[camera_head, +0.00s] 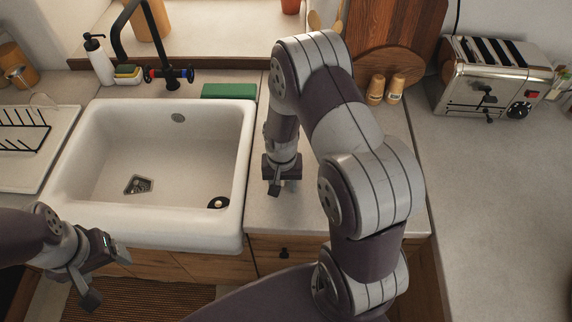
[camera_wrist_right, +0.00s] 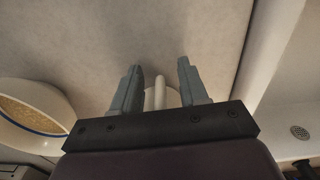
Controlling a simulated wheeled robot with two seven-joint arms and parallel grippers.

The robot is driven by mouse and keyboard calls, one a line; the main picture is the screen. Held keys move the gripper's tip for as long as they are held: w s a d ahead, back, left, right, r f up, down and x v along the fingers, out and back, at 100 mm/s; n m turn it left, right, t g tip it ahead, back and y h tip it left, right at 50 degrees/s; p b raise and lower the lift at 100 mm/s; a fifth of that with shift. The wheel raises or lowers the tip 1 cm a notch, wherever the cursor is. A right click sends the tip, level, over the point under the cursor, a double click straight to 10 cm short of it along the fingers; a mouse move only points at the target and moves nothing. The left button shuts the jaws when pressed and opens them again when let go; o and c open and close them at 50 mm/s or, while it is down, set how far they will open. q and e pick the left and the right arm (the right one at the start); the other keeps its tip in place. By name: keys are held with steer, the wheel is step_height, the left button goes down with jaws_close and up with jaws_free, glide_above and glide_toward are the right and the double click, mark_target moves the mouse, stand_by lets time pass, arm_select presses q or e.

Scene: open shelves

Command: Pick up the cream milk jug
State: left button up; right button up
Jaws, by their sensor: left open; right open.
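My right gripper (camera_head: 279,187) points down over the counter just right of the sink; it is open. In the right wrist view, a narrow pale strip with a white rounded shape behind it, perhaps the cream milk jug's handle (camera_wrist_right: 160,92), shows between the open fingers (camera_wrist_right: 158,90). The gripper body hides the rest, and I cannot tell if the fingers touch it. In the head view my right arm or gripper hides the jug. My left gripper (camera_head: 97,276) is open and empty in front of the sink's lower left.
A white round vessel with a blue rim line (camera_wrist_right: 32,112) stands left in the wrist view. The sink (camera_head: 247,180) lies left of the right gripper. A green box (camera_head: 228,90), two shakers (camera_head: 376,90) and a toaster (camera_head: 490,85) stand behind. The right counter is bare.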

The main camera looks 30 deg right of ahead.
jaws_close()
